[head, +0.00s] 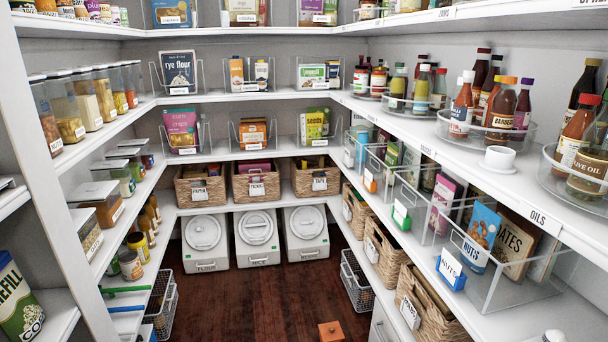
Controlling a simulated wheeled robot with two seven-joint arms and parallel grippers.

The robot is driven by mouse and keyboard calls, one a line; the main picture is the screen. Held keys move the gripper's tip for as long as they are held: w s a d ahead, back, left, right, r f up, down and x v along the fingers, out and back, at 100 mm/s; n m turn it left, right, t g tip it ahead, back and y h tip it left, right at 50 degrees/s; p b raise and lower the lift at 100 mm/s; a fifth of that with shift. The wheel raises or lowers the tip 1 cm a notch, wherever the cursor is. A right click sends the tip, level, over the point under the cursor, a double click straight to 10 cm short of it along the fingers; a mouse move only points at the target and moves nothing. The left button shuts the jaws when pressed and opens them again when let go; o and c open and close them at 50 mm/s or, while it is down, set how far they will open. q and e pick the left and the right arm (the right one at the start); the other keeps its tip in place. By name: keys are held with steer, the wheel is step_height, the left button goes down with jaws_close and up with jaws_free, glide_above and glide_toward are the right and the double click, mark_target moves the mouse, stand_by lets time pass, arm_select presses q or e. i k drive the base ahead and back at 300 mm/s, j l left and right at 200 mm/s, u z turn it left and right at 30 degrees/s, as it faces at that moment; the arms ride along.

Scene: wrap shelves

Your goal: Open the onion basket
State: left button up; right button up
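No basket in view has a label that I can read as onions. A wire basket (357,281) sits low at the right, under the right shelves, with dark gaps in its mesh. Another wire basket (163,302) sits low at the left, below the left shelves. I cannot tell the contents of either. Several wicker baskets with white tags stand on the lower shelves, such as one at the right (384,251) and one at the back (201,185). Neither of my grippers shows in the head view.
Shelves line the left, back and right sides. White lidded bins (257,239) stand at the back. A clear nuts bin (500,285) and bottle turntables (490,133) fill the right shelves. The dark wood floor (265,300) is mostly clear, with an orange-brown object (332,331) at the front.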

mark_target(366, 277)
steer(key=i+l+u, duration=0.1)
steer(key=i+u, duration=0.3)
steer(key=i, duration=1.6)
